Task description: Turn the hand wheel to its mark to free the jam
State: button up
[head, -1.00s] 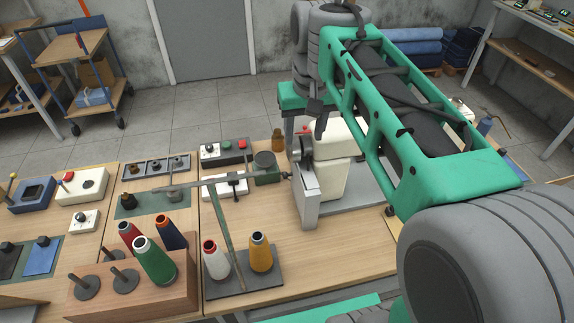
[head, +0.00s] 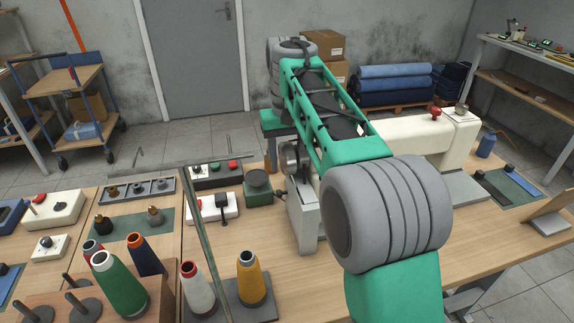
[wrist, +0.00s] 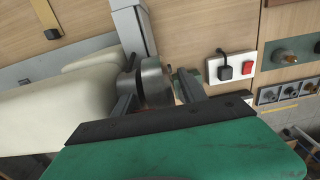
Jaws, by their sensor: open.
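The hand wheel (wrist: 153,84) is a dark grey, rounded metal piece at the end of the cream sewing machine (wrist: 55,112) in the wrist view. My gripper (wrist: 154,76) is open, with one finger on each side of the wheel; I cannot tell whether either finger touches it. In the head view the wheel (head: 288,158) shows only partly at the left end of the machine (head: 408,133), beside my arm. My arm covers much of the machine, and the fingers are hard to make out there. I cannot make out the wheel's mark or the jam.
A pale grey box (head: 304,222) stands just in front of the wheel. A thin thread stand (head: 205,240) with thread cones rises at the left front. A white switch box (head: 213,207) and a green-based round device (head: 260,188) stand close to the left.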

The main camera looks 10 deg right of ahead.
grip_shut()
dwell(0.5)
